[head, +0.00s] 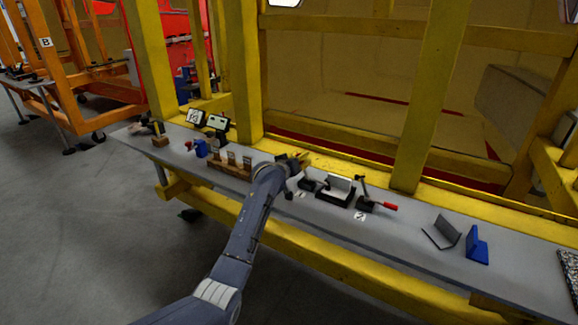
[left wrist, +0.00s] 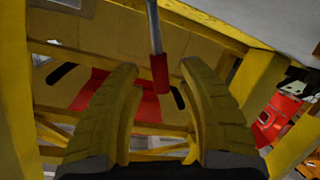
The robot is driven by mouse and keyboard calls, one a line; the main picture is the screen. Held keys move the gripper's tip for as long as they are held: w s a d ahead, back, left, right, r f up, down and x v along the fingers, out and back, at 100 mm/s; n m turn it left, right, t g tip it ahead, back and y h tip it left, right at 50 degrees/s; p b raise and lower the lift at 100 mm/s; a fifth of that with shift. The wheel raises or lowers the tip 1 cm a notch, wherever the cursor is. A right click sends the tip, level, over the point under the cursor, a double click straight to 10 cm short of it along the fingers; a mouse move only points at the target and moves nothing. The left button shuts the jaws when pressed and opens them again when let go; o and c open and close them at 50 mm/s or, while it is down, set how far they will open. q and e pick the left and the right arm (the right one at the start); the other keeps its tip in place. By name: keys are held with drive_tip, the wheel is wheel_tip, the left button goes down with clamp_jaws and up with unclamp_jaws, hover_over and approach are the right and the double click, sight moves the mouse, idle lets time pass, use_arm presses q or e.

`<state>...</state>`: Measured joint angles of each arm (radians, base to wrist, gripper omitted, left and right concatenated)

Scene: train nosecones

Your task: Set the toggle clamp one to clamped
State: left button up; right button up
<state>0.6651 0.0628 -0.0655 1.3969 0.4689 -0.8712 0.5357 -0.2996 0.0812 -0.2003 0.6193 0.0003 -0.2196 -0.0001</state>
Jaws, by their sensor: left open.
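Toggle clamp one (head: 308,185) stands on the grey bench by the label 1 (head: 300,194), partly hidden by my left gripper. In the left wrist view, a grey rod with a red handle grip (left wrist: 159,74) comes down from the top edge, between the fingertips. No contact with either finger shows. My left gripper (head: 302,161) is open, with yellow fingers, above and just left of clamp one. Toggle clamp two (head: 366,203), by the label 2 (head: 360,216), has its red handle (head: 390,206) lying out to the right. My right gripper is not in view.
A block fixture (head: 334,191) sits between the clamps. A wooden block rack (head: 230,170) and blue item (head: 201,148) stand to the left. A grey bracket (head: 443,232) and blue bracket (head: 477,246) stand to the right. Yellow posts rise behind the bench.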

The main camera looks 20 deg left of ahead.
use_arm(q)
drive_tip(key=v, duration=1)
drive_tip(key=shift+s+a+r, duration=0.1)
